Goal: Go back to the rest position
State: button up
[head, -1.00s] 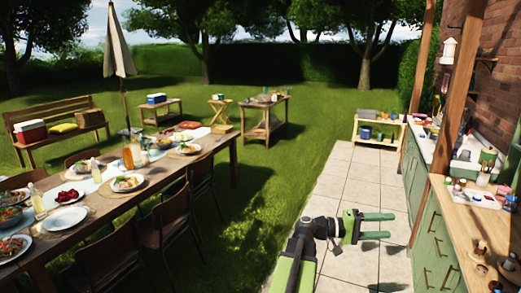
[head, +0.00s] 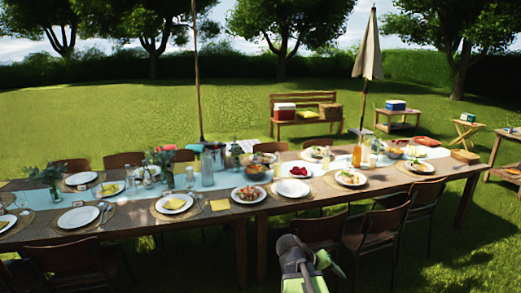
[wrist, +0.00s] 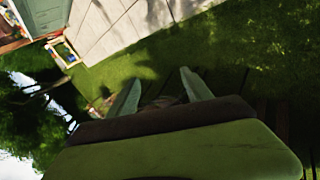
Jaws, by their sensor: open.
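My gripper (wrist: 160,75) shows in the wrist view with its two green fingers apart and nothing between them. In the head view my arm is low at the bottom, right of the middle, in front of the dining chairs. The gripper there is small, and its fingers are mostly hidden behind the arm.
A long dining table (head: 285,212) with plates, food and bottles spans the head view. Chairs (head: 317,230) line its near side, close to my arm. A bench (head: 306,122), a parasol (head: 368,57) and small side tables stand on the open lawn (head: 120,110) behind.

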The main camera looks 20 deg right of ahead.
jog(key=a+f+n+y, duration=0.1)
jog(key=a+f+y, duration=0.2)
jog(key=a, duration=0.9)
jog(key=a+f+n+y, duration=0.1)
jog(key=a+f+y, duration=0.2)
jog(key=a, duration=0.9)
jog(key=shift+s+a+y, duration=0.35)
jog(key=shift+y, duration=0.75)
